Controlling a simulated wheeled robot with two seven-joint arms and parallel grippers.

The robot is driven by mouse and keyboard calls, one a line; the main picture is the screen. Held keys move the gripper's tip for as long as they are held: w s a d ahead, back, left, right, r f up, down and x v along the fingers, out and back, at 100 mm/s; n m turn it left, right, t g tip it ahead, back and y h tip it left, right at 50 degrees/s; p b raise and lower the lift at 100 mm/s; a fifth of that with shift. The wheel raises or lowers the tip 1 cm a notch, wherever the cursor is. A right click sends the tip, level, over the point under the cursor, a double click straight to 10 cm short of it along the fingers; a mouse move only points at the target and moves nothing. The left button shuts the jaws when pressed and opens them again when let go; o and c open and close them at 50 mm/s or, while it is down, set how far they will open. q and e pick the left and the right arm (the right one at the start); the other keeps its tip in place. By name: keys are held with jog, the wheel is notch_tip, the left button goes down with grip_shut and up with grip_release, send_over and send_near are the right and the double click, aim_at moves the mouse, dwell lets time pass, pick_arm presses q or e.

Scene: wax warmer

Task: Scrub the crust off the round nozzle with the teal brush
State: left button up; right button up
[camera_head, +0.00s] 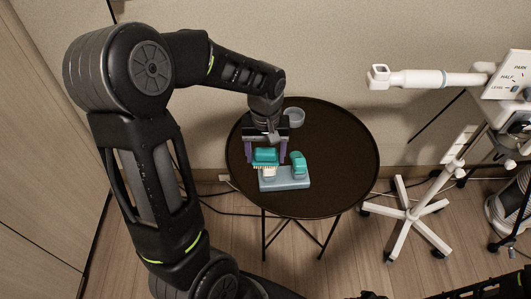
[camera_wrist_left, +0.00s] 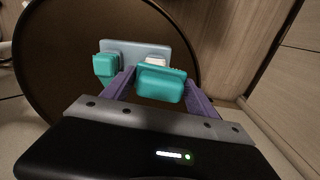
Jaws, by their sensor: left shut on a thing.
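A teal brush (camera_head: 265,155) with pale yellowish bristles is between the purple fingers of my left gripper (camera_head: 265,158), which is shut on it. The brush is over the left part of a blue-grey holder (camera_head: 292,184) on the round table; I cannot tell if it touches the holder. The brush also shows between the fingers in the left wrist view (camera_wrist_left: 160,84). A white nozzle (camera_head: 379,77) ends a horizontal white arm at the upper right, far from my gripper. Its end looks squarish with a dark opening; no crust can be made out. My right gripper is out of view.
A second teal piece (camera_head: 299,164) stands on the holder's right side, beside a white block (camera_head: 268,173) at its left. A grey bowl (camera_head: 294,117) is at the back of the dark round table (camera_head: 340,160). A white wheeled stand (camera_head: 412,215) is to the right.

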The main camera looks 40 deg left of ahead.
pick_arm(q)
jog(key=shift+w+d, duration=0.75)
jog(key=shift+d, duration=0.1)
jog(key=shift+r+p, duration=2.75)
jog(key=shift+r, duration=0.8)
